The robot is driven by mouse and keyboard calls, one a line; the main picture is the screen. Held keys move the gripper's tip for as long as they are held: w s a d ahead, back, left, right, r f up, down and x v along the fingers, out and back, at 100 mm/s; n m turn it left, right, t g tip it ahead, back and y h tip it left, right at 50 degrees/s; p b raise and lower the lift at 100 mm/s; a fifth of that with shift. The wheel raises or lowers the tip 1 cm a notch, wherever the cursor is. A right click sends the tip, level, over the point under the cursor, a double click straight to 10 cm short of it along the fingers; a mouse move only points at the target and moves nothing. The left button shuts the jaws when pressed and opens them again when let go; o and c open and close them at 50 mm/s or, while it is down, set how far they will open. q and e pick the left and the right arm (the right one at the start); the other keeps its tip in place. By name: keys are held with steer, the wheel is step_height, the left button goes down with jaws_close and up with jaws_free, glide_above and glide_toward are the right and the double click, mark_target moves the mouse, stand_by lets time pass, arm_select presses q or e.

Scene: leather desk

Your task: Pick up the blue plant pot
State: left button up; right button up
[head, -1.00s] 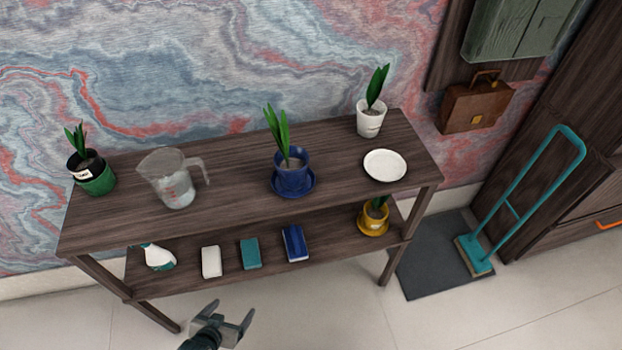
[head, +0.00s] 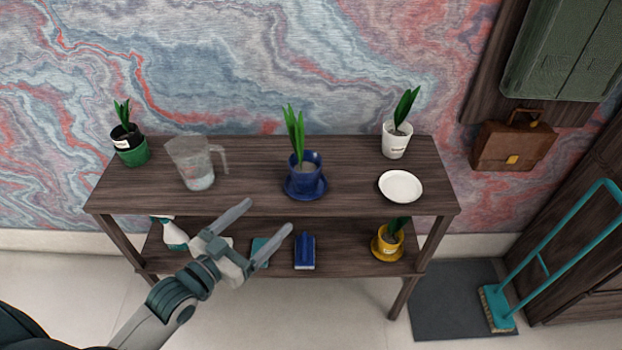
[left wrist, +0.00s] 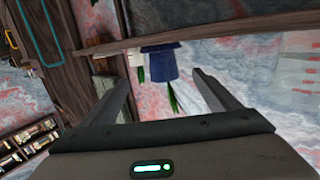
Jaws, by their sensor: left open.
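The blue plant pot (head: 305,172) stands upright on a blue saucer on the top shelf, right of the shelf's middle, with tall green leaves. In the left wrist view the blue pot (left wrist: 163,62) appears upside down, beyond and between the fingers. My left gripper (head: 264,222) is open and empty, in front of the shelf's front edge. It is to the lower left of the blue pot and apart from it. It also shows in the left wrist view (left wrist: 160,92) with its fingers spread. My right gripper is in neither view.
On the wooden shelf (head: 250,150) stand a green pot (head: 131,148), a clear jug (head: 194,164), a white pot (head: 397,140) and a white plate (head: 400,186). Below are a spray bottle (head: 174,234), a blue book-like block (head: 305,252) and a yellow pot (head: 388,244).

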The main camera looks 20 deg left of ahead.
arm_select(q)
step_height(320, 180, up, 2)
steer(key=shift+w+r+t+h, duration=0.1)
steer(key=shift+r+t+h, duration=0.2)
steer(key=shift+t, duration=0.2)
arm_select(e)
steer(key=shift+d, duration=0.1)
arm_select(q)
steer(key=shift+w, duration=0.1)
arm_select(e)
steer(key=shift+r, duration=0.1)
arm_select(q)
steer(key=p, duration=0.1)
glide_toward(298, 176)
steer(key=w, duration=0.2)
steer(key=x, duration=0.3)
steer(key=p+x, duration=0.1)
steer(key=x, duration=0.2)
steer(key=shift+d, duration=0.45)
steer(key=shift+w, duration=0.2)
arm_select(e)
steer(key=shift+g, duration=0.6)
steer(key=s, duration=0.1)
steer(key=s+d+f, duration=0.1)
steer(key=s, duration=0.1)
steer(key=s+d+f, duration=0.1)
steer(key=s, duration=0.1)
